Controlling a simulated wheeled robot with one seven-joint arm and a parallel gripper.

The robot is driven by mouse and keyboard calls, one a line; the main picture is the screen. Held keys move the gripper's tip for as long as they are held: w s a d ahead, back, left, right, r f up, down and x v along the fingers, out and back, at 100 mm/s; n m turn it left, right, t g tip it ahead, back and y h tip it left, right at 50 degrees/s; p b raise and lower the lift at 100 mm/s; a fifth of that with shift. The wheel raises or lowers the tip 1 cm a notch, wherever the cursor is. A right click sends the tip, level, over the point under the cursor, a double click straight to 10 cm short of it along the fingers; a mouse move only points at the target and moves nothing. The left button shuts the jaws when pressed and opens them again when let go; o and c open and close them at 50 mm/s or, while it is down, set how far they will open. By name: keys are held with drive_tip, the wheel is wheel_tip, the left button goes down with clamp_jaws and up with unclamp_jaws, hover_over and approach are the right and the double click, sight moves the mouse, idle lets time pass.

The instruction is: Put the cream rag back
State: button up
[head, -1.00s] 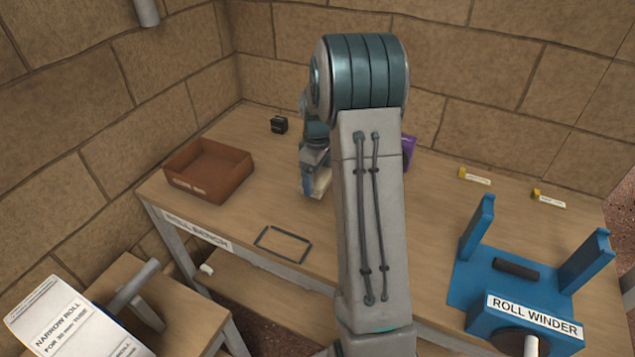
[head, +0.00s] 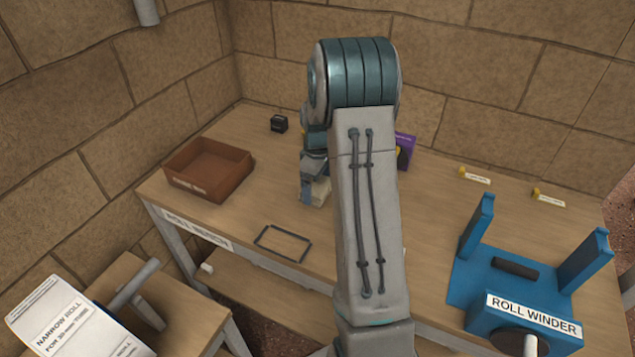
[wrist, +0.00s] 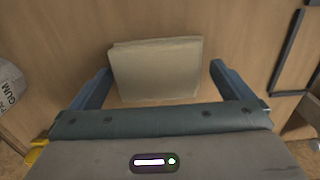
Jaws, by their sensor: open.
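The cream rag (wrist: 156,70) is a folded, flat block on the bench top in the wrist view. It lies between the two blue fingers of my gripper (wrist: 160,78), with a gap on each side. My gripper is open. In the head view the rag (head: 320,191) shows only in part beside my gripper (head: 310,188), because my arm hides the rest. A dark rectangular outline (head: 283,244) is marked on the bench near its front edge, and its corner (wrist: 287,52) shows at the right in the wrist view.
A brown open tray (head: 208,170) stands at the bench's left. A small black block (head: 279,123) is at the back. A purple box (head: 405,150) is partly behind my arm. The blue roll winder (head: 520,285) stands at the right. The bench around the outline is clear.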

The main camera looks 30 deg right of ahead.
sight(317, 186)
wheel_tip(317, 186, up, 12)
drive_tip(key=s+a+r+m+t, duration=0.1)
drive_tip(key=s+a+r+m, duration=0.4)
drive_tip(key=s+a, duration=0.55)
drive_tip(key=s+a+f+m+t, duration=0.1)
drive_tip(key=s+a, duration=0.4)
drive_tip(key=s, duration=0.9)
drive_tip(key=shift+s+a+m+t, duration=0.2)
drive_tip(key=shift+s+m+t, duration=0.15)
drive_tip(key=shift+m, duration=0.55)
drive_tip(key=shift+w+r, duration=0.1)
drive_tip(key=shift+r+p, duration=0.5)
